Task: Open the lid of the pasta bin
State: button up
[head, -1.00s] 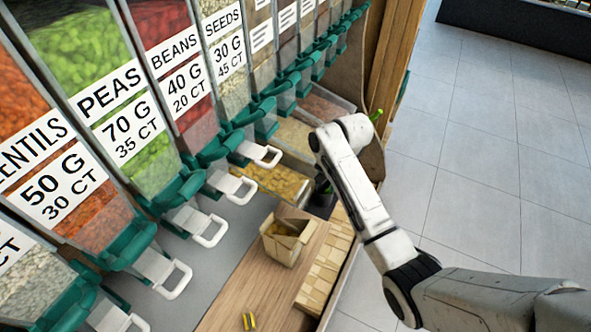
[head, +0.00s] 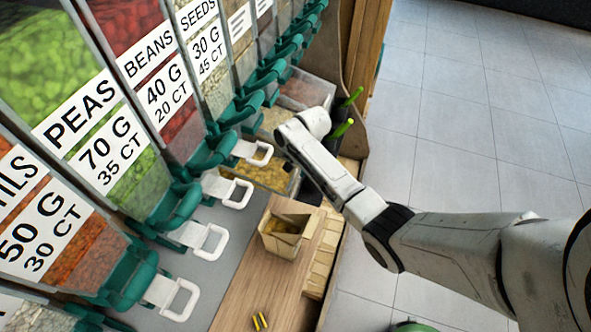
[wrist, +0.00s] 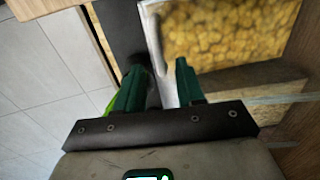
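The pasta bin is a clear bin of yellow pasta (head: 268,172) on the counter, below the dispensers and partly hidden by my arm in the head view. It also fills the upper right of the wrist view (wrist: 225,32). My gripper (wrist: 160,82) has two dark green fingers, set apart. A pale bin edge (wrist: 163,62) runs between or just beyond them; I cannot tell whether they touch it. In the head view the fingers are mostly hidden behind my forearm. I cannot see clearly whether the lid is shut.
An open carton (head: 287,232) stands on the wooden board (head: 245,290) nearer me. A row of dispensers with white handles (head: 205,238) runs along the left. Two small yellow pieces (head: 260,321) lie on the board.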

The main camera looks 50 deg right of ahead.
jog(key=shift+w+f, duration=0.2)
jog(key=shift+f, duration=0.85)
jog(key=shift+c, duration=0.5)
grip_shut()
